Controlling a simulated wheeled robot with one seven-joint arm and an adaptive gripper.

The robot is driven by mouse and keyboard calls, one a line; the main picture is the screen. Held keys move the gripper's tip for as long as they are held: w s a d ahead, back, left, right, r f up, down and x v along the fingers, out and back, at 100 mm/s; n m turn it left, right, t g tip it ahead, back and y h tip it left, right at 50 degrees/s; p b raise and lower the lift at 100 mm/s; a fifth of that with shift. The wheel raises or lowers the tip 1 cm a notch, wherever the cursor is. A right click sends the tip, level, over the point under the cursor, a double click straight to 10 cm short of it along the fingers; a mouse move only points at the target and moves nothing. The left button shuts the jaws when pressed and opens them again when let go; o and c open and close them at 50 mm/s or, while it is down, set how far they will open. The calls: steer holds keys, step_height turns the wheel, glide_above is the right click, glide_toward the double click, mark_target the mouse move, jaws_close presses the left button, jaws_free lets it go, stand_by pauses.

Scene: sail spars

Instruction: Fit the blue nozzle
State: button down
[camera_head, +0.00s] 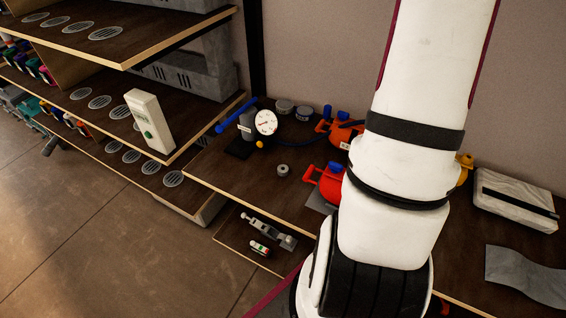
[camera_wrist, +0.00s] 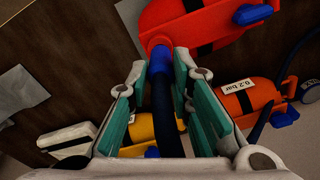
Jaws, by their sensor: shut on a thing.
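In the wrist view, the blue nozzle (camera_wrist: 160,60) sits at the end of a dark hose (camera_wrist: 166,115) between my gripper's (camera_wrist: 160,74) teal-padded fingers. My gripper is shut on the nozzle and hose. The nozzle's tip is at the open end of a red neck (camera_wrist: 157,40) on a large red bag (camera_wrist: 190,28) with a black strap. I cannot tell whether it is seated inside or only touching. In the head view, the red bag (camera_head: 330,184) shows left of my arm, which hides my gripper and the nozzle.
An orange bag (camera_wrist: 250,97) labelled 0.2 bar lies to the right in the wrist view, a yellow bag (camera_wrist: 141,130) lower down. A pump with a white gauge (camera_head: 265,122) and blue handle (camera_head: 236,115) stands at the bench's left. A pale wrapped block (camera_head: 515,200) lies right.

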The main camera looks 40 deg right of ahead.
steer(key=shift+f, duration=0.25)
steer(key=shift+f, duration=0.35)
steer(key=shift+f, duration=0.35)
steer(key=c, duration=1.4)
jaws_free()
steer(key=shift+o, duration=0.2)
step_height(320, 180, up, 12)
steer(key=shift+a, duration=0.25)
steer(key=shift+s, duration=0.1)
